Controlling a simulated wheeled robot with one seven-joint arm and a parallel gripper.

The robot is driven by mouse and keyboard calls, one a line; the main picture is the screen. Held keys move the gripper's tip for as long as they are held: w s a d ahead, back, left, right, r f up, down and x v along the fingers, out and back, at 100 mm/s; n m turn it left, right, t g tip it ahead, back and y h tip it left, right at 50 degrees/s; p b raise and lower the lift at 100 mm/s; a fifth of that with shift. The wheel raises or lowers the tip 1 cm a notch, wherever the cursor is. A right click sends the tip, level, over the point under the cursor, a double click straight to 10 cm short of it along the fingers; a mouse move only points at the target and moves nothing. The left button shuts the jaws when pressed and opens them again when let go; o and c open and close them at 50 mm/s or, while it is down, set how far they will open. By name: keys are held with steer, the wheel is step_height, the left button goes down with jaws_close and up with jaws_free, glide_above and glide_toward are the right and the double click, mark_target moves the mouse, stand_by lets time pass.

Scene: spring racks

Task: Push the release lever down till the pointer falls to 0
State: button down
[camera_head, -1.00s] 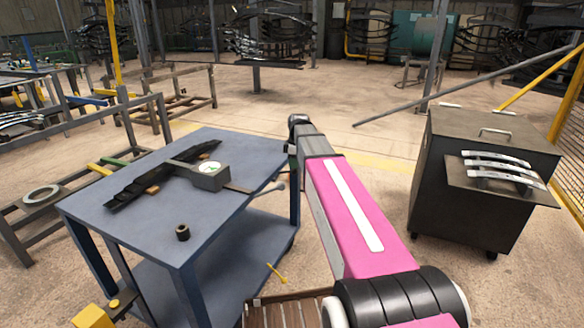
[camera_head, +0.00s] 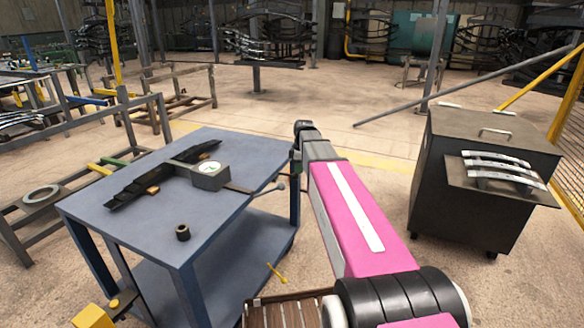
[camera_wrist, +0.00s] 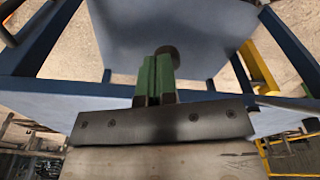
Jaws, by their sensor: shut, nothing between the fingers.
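A grey gauge box (camera_head: 210,176) with a round white dial (camera_head: 211,168) sits on the blue table (camera_head: 110,215). The dial's pointer is too small to read. The release lever (camera_head: 238,188) runs right from the box past the table's edge and ends in a grey ball (camera_head: 281,186). My gripper is largely hidden behind my arm in the head view, close to the right of that ball. In the wrist view its green fingers (camera_wrist: 156,78) are shut and empty. A dark round thing (camera_wrist: 168,54) shows by the fingertips; I cannot tell whether they touch it.
A dark leaf spring (camera_head: 165,174) lies on the table beside the box, and a small dark bushing (camera_head: 183,232) stands near the front. A dark cabinet (camera_head: 450,180) with shiny curved pieces stands at the right.

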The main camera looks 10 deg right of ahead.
steer(key=shift+s+d+r, duration=0.1)
steer(key=shift+d, duration=0.3)
steer(key=shift+r, duration=0.1)
step_height(320, 180, up, 11)
steer(key=d, duration=0.1)
steer(key=shift+f, duration=0.2)
steer(key=shift+s, duration=0.15)
